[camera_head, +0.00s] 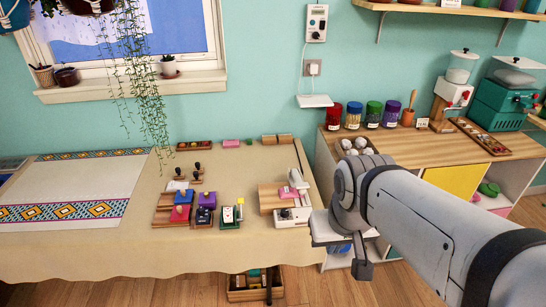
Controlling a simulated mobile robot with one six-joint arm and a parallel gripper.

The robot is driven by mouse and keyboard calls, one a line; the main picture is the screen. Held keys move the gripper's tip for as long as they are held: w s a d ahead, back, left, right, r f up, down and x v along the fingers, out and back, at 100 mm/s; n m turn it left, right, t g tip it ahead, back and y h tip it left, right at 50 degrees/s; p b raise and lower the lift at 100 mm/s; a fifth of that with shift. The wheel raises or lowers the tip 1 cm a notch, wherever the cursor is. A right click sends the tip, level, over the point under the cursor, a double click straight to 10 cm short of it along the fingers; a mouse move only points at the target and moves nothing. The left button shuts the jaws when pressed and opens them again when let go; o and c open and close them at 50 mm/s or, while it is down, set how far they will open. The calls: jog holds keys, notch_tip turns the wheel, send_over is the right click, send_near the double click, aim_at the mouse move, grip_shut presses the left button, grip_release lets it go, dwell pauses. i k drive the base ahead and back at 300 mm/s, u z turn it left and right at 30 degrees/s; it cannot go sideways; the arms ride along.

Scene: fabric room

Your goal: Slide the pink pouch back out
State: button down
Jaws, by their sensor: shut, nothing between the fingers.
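A small pink piece (288,192) rests on a white device (296,216) at the right end of the cloth-covered table; it may be the pink pouch, but it is too small to tell how far it sits inside. My gripper (362,269) hangs below my wrist, right of the device and beyond the table's right edge. It is shut and empty, apart from both pink things. My wrist hides part of the area behind it.
Stamps and coloured blocks (206,200) crowd the table's middle. A patterned cloth (75,190) covers the left. A shelf unit (450,150) with jars stands behind my arm. The table's front strip is clear.

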aim_at(285, 192)
jog(key=z, duration=0.05)
jog(key=i, duration=1)
jog(key=u, duration=0.05)
